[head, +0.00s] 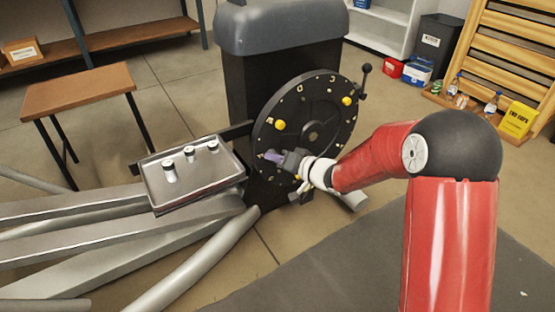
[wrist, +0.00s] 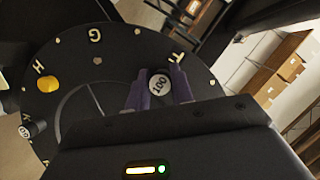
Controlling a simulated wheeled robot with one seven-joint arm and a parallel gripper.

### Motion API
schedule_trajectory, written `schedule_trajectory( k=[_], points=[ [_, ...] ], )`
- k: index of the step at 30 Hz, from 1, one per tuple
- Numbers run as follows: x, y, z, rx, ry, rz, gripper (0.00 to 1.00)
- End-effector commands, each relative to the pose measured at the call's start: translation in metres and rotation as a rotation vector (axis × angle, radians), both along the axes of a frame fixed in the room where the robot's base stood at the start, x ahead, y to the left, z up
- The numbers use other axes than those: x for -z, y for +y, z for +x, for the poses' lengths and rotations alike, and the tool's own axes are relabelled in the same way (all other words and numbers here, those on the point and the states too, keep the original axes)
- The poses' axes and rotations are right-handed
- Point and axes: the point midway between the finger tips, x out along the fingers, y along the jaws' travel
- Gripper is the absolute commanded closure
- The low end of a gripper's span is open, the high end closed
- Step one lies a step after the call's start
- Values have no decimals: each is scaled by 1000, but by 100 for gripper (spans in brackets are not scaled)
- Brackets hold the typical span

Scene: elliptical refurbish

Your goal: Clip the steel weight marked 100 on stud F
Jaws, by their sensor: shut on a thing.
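The steel weight marked 100 (wrist: 159,83) sits between the purple fingers of my gripper (wrist: 158,90), its label facing the wrist camera. My gripper (head: 274,157) is shut on it at the lower left of the black disc (head: 318,88) in the head view. The disc (wrist: 115,45) fills much of the wrist view, with the letters G and H and a letter that looks like F (wrist: 174,57) just beyond the weight. Stud F itself is hidden behind the weight and fingers. I cannot tell whether the weight touches the disc or is seated.
A metal tray (head: 205,184) left of the disc holds three small weights (head: 188,153). The disc carries yellow pieces (head: 280,125) and a black-knobbed handle (head: 365,69). Grey tubes lie at lower left; a wooden table (head: 78,89) stands behind.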

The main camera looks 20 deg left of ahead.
Motion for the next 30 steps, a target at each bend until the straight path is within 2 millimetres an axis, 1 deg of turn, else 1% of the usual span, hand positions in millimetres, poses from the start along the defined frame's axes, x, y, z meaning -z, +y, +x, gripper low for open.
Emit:
schedule_trajectory(
  k=[5,6,11,18,21,23,30],
  points=[
    [0,1,0,0,-1,1,100],
    [0,1,0,0,-1,1,73],
    [0,0,0,0,-1,1,52],
    [0,0,0,0,0,0,52],
    [-2,-4,-1,2,1,0,52],
    [-4,-10,-3,3,2,0,52],
    [-16,-46,-20,4,0,-1,52]
  ],
)
